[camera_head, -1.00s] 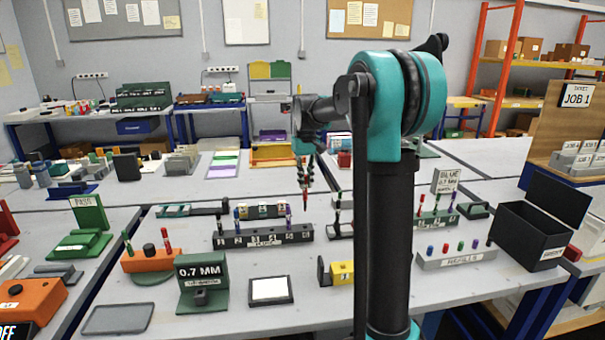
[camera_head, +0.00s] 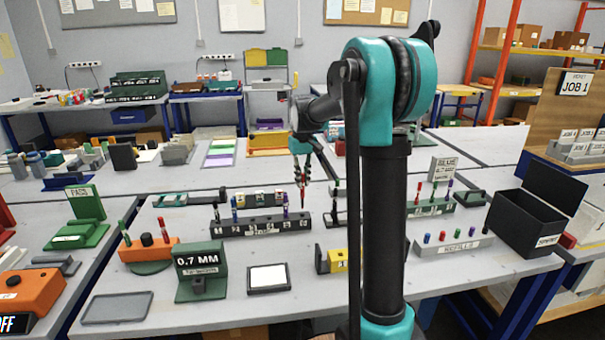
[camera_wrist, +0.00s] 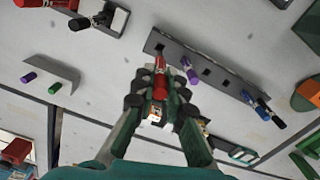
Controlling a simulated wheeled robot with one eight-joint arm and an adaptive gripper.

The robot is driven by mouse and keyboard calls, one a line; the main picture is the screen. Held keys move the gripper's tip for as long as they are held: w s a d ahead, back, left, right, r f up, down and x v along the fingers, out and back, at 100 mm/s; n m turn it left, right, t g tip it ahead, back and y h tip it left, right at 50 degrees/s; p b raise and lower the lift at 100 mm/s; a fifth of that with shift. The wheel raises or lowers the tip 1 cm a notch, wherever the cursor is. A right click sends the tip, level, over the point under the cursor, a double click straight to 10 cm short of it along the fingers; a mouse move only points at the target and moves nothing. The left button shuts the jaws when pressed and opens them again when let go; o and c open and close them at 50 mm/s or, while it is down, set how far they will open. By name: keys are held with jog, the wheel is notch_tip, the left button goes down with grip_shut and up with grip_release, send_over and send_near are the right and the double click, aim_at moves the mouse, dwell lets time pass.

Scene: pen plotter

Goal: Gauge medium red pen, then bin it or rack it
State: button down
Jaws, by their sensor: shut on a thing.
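My gripper (camera_head: 302,172) is shut on a red pen (camera_head: 303,196), which hangs roughly upright with its tip down. In the wrist view my gripper (camera_wrist: 160,100) also closes around the red pen (camera_wrist: 160,82). The pen is over the right end of the dark pen rack (camera_head: 260,227), close to a purple pen (camera_head: 286,206). I cannot tell whether its tip touches the rack. The green 0.7 MM gauge block (camera_head: 200,268) stands at the front left. The black open bin (camera_head: 524,228) stands at the right.
A white pad (camera_head: 268,279) and a yellow block (camera_head: 336,261) lie in front of the rack. A grey refill tray (camera_head: 452,248) stands left of the bin. An orange holder (camera_head: 148,254) and a green PASS stand (camera_head: 85,205) are at the left. My arm hides part of the bench.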

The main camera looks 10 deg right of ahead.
aim_at(302, 198)
jog(key=shift+f, duration=3.65)
dwell(0.6)
jog(key=c, duration=1.5)
grip_release()
notch_tip(302, 198, up, 12)
jog(key=shift+s, duration=0.1)
